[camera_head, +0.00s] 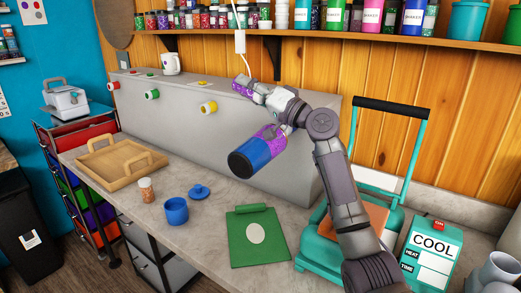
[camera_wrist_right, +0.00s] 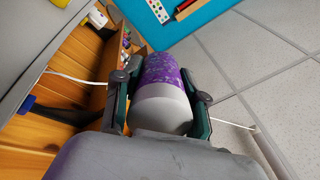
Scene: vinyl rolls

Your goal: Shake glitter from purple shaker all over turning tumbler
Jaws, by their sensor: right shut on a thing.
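My right gripper (camera_head: 259,92) is shut on the purple shaker (camera_head: 241,85) in the head view. The shaker is tilted, above and slightly left of the tumbler (camera_head: 253,156), apart from it. In the right wrist view, the gripper's fingers (camera_wrist_right: 160,88) stand on both sides of the shaker (camera_wrist_right: 160,68), whose pale end faces the camera. The tumbler lies on its side in front of the grey box, its blue end toward the front left and purple showing behind. Its mount is mostly hidden. I cannot tell from one moment whether it turns. My left gripper is out of view.
The long grey box (camera_head: 185,120) bears coloured knobs and a white mug (camera_head: 170,64). A wooden tray (camera_head: 104,164), blue cup (camera_head: 176,211), small jar (camera_head: 146,190) and green mat (camera_head: 256,246) are on the counter. A teal press (camera_head: 322,252) stands right. A white cord hangs near the shaker.

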